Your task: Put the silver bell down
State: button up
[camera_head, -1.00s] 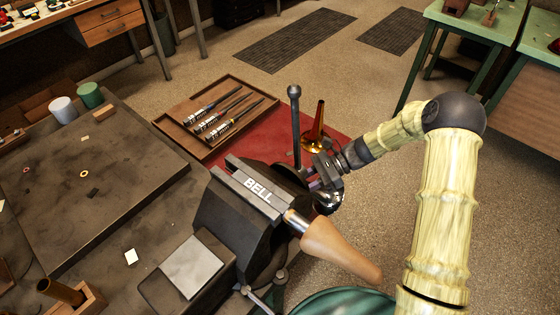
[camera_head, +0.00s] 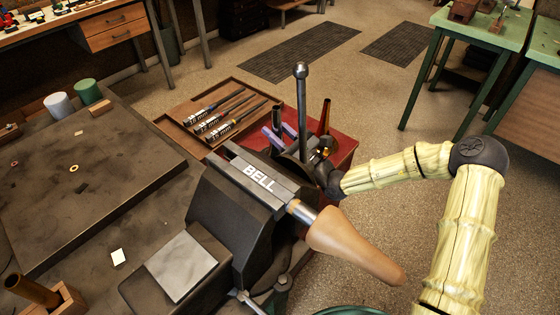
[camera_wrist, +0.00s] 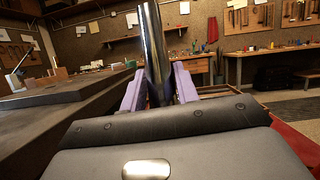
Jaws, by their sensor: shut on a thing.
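The silver bell shows in the wrist view as a shiny tapered tube (camera_wrist: 155,45) standing up between my purple fingers. My gripper (camera_wrist: 159,90) is shut on it. Its wide end is out of sight in the wrist view. I cannot tell whether the bell touches any surface.
The black vise (camera_head: 240,205), marked BELL, holds a wooden-coloured cone (camera_head: 350,245). Its upright bar (camera_head: 301,110) stands close to my gripper. A brass horn piece (camera_head: 324,118) stands on the mat behind. A wooden tray (camera_head: 172,128) with several tools lies at left.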

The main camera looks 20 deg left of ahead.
aim_at(278, 157)
jog(key=shift+w+d, duration=0.1)
jog(key=shift+w, duration=0.05)
notch_tip(278, 157, down, 6)
jog(key=shift+b, duration=0.4)
jog(key=shift+f, duration=0.1)
jog(key=shift+f+b, duration=0.3)
jog(key=shift+f, duration=1.6)
jog(key=o, duration=1.1)
